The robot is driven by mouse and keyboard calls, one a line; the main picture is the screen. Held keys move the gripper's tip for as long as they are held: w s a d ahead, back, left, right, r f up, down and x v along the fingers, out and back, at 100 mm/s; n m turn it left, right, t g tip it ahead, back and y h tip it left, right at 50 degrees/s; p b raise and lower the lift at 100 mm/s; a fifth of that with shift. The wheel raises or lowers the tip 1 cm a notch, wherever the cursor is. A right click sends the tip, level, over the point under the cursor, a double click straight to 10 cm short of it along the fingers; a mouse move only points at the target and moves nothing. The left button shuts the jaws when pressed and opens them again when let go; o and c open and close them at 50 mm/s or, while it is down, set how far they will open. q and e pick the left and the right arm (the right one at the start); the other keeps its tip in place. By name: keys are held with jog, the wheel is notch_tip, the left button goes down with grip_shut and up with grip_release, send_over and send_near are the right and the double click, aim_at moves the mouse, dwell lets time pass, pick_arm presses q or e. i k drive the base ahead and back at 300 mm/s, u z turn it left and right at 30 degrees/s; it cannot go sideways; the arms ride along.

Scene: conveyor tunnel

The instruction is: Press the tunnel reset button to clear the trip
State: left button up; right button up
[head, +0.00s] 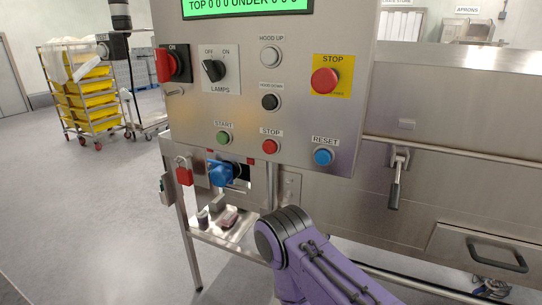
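The blue button (323,157) labelled RESET sits at the lower right of the steel control panel (300,115). Nothing covers it. A purple arm link of mine with a dark round joint rises from the bottom edge, below and left of the button, apart from it in the picture. No gripper fingers can be made out on it. My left gripper is not in view. A green display (245,8) at the top of the panel reads "TOP 0 0 0 UNDER 0 0 0", partly cut off.
Nearby controls are the red STOP button (270,146), green START button (223,138), black hood-down button (269,102) and large red emergency stop (325,81) on yellow. A latch handle (396,180) projects at right. A blue plug-like part (222,174) sticks out below the panel.

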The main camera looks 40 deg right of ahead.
aim_at(323, 157)
jog(key=u, duration=0.05)
jog(key=k, duration=0.85)
jog(key=z, duration=1)
jog(key=i, duration=0.5)
jog(key=z, duration=0.05)
